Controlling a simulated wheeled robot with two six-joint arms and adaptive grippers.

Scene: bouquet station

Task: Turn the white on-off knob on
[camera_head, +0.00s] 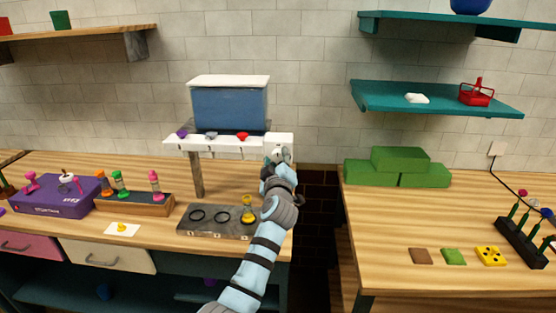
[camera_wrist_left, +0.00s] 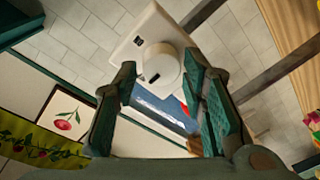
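The white on-off knob (camera_wrist_left: 162,66) is round with a short dark mark near its rim and sits on a white square plate (camera_wrist_left: 150,27). In the head view the white box (camera_head: 279,141) that carries it is at the right end of the white rack, and the knob is mostly hidden behind my gripper. My left gripper (camera_head: 276,157) is in front of this box. In the left wrist view its green-padded fingers (camera_wrist_left: 160,78) are apart, one on each side of the knob, with small gaps visible. My right gripper is not in view.
The white rack (camera_head: 215,147) holds several small coloured pieces under a blue-fronted unit (camera_head: 230,107). A dark tray (camera_head: 213,222) with rings and a yellow flask (camera_head: 248,210) lies below my arm. Green blocks (camera_head: 400,165) stand on the right table, across a gap.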

